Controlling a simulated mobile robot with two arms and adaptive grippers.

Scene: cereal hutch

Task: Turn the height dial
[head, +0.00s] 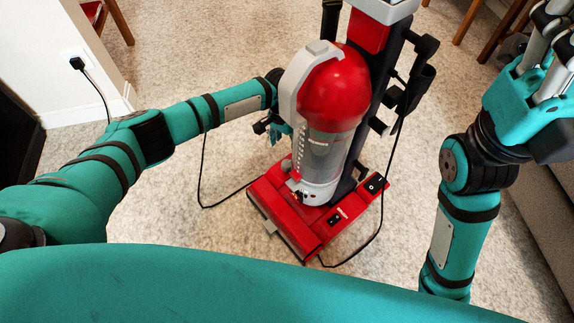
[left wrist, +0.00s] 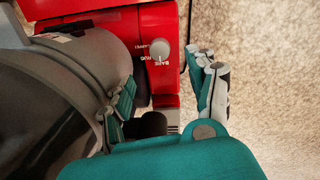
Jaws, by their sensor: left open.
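A red upright vacuum cleaner (head: 335,85) stands on the carpet. Its height dial (left wrist: 161,53) is a small light-grey round knob on the red base, with printed lettering around it, in the left wrist view. My left gripper (left wrist: 166,90) is open, with a finger on either side of the dial's line and the dial just beyond the fingertips, apparently untouched. In the head view the left gripper (head: 275,130) is beside the vacuum's canister, partly hidden by it. My right gripper (head: 550,50) is raised at the upper right, away from the vacuum; its fingertips are partly cut off.
The grey canister (left wrist: 45,115) crowds the left finger in the left wrist view. A black cord (head: 203,165) loops over the carpet around the vacuum base. A plugged wall outlet (head: 76,62) is at upper left, and a sofa (head: 545,215) at right. Carpet in front is free.

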